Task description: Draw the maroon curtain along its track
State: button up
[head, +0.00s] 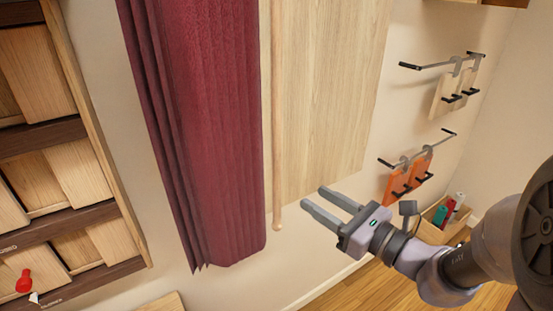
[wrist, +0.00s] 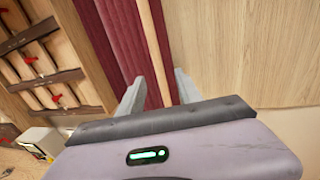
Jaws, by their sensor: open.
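The maroon curtain (head: 205,130) hangs in folds in the middle left of the head view, bunched beside a pale wooden panel (head: 325,90). A thin wooden rod (head: 277,130) hangs along the curtain's right edge and ends in a rounded tip. My gripper (head: 312,200) is open and empty, its fingers pointing toward the rod's lower end from the right. In the wrist view the rod (wrist: 155,60) runs down between the two fingertips (wrist: 160,85), with the curtain (wrist: 110,35) to its left. Contact with the rod cannot be told. The track is out of view.
A wooden shelf unit (head: 55,130) stands at the left. Wall rails with hooks (head: 425,150) hold orange pieces at the right. An open box (head: 445,215) with bottles sits below them. Bare wall shows beneath the panel.

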send_near(268, 171)
jog(key=w+a+r, duration=0.1)
jog(key=a, duration=0.1)
jog(key=a+r, duration=0.1)
jog(key=a, duration=0.1)
jog(key=w+a+r, duration=0.1)
jog(key=a, duration=0.1)
jog(key=shift+w+a+r, duration=0.1)
jog(key=shift+w+a, duration=0.3)
grip_shut()
dwell(0.7)
